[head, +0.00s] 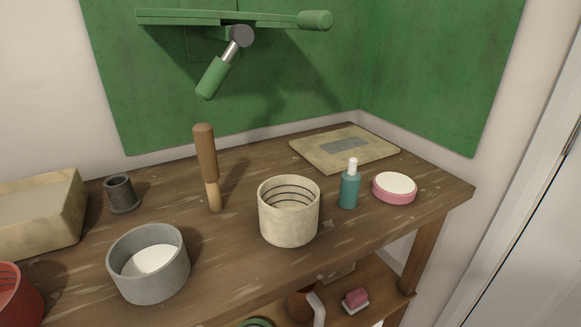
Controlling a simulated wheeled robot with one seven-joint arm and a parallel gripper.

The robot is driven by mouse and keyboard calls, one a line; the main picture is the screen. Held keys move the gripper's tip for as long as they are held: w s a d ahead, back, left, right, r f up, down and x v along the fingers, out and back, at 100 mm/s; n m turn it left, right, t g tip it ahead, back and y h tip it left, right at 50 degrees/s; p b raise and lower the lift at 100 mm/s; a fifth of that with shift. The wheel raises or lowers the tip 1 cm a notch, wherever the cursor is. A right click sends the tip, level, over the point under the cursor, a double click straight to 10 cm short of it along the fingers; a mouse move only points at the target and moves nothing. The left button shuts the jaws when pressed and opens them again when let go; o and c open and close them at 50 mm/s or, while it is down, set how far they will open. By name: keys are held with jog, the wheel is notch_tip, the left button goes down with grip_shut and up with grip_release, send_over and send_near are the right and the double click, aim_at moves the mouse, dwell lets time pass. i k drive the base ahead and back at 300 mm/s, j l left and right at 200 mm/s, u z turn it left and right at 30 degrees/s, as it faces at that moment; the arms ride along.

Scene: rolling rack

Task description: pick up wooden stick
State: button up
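The wooden stick (206,153) stands upright on the wooden table in the head view, a little left of the middle. Its upper part is thick and brown, and its lower part is thinner and lighter. Nothing is seen touching its sides, and its foot is on the tabletop. My gripper is not in view.
On the table (232,265), a grey bowl (180,275) and a cream pot (288,226) stand in front of the stick. A dark cup (121,195) is to its left. A teal bottle (348,190) and pink tin (394,188) are right. A green fixture (225,18) hangs above.

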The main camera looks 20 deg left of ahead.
aim_at(202, 132)
jog(key=l+u, duration=0.1)
jog(key=u, duration=0.3)
jog(key=i+l+u, duration=0.1)
jog(key=u, duration=0.25)
jog(key=l+u, duration=0.2)
jog(key=u, duration=0.2)
jog(key=i, duration=0.05)
